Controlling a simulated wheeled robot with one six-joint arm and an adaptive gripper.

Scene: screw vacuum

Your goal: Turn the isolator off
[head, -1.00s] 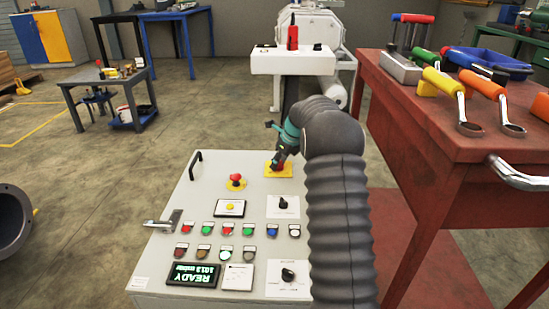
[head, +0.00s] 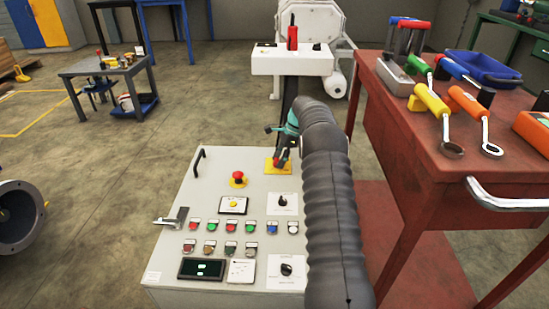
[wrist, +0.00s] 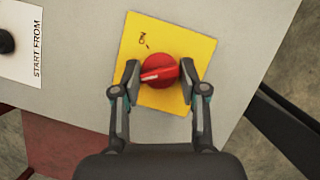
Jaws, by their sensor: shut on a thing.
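The isolator is a red rotary knob (wrist: 160,72) on a yellow plate (wrist: 193,48) in the wrist view. The plate reads "ON" above the knob, and the knob's raised grip lies nearly level, slightly tilted. My gripper (wrist: 160,76) has one finger on each side of the knob and is shut on it. In the head view the yellow plate (head: 270,165) sits at the far right of the grey control panel (head: 215,180). My gripper (head: 284,154) is over it there, and my arm and fingers partly hide the knob.
The panel carries a red emergency button (head: 238,177), a selector switch (head: 282,200), several coloured buttons and a small dark display (head: 202,268). A red workbench (head: 410,140) with tools stands close on the right. A white machine (head: 305,60) stands behind the panel.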

